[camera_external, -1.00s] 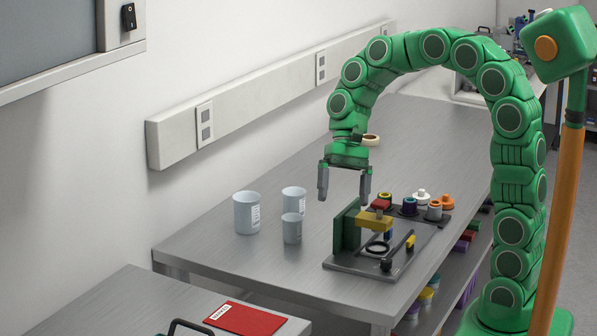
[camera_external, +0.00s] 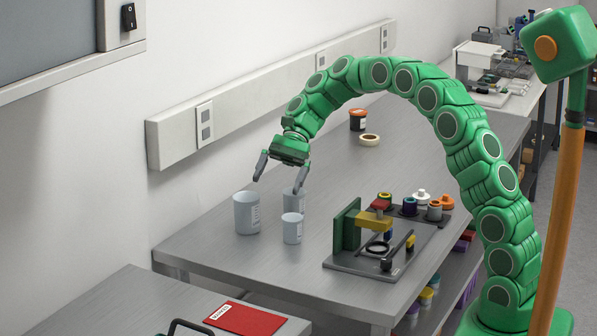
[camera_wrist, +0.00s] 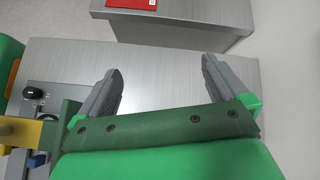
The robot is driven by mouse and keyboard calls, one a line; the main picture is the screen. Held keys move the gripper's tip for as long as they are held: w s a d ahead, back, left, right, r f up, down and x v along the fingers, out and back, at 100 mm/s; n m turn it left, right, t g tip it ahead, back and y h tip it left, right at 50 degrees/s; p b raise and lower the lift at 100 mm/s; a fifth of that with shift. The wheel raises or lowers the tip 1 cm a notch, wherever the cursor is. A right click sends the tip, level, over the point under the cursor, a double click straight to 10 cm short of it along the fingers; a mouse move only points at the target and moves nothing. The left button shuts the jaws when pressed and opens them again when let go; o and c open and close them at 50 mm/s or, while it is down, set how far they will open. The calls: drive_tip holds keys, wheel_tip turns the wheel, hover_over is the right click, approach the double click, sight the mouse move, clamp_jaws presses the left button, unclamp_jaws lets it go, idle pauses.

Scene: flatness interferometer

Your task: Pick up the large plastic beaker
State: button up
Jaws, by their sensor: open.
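A medium beaker (camera_external: 292,202) stands behind and to the right, and a small beaker (camera_external: 292,229) stands in front of that one. My gripper (camera_external: 278,185) is open and empty above the beakers, its fingers spread wide. One fingertip overlaps the medium beaker in the external view; I cannot tell if they touch. In the wrist view my gripper (camera_wrist: 162,82) shows bare table between its fingers and no beaker.
A dark fixture (camera_external: 370,250) with a green upright and yellow block stands right of the beakers. A tape roll (camera_external: 369,140) and a dark jar (camera_external: 357,120) are farther back. A red booklet (camera_external: 240,319) lies on the nearer bench. The wall is behind the beakers.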

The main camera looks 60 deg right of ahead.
drive_tip(key=w+d+f+m+t+y, duration=0.1)
drive_tip(key=w+d+f+m+y, duration=0.2)
drive_tip(key=w+d, duration=0.35)
drive_tip(key=m+t, duration=0.2)
approach(239, 208)
drive_tip(key=shift+x, duration=3.25)
drive_tip(key=shift+w+d+f, duration=0.1)
drive_tip(key=shift+w+f, duration=0.05)
drive_tip(key=shift+c, duration=0.3)
drive_tip(key=c, duration=0.8)
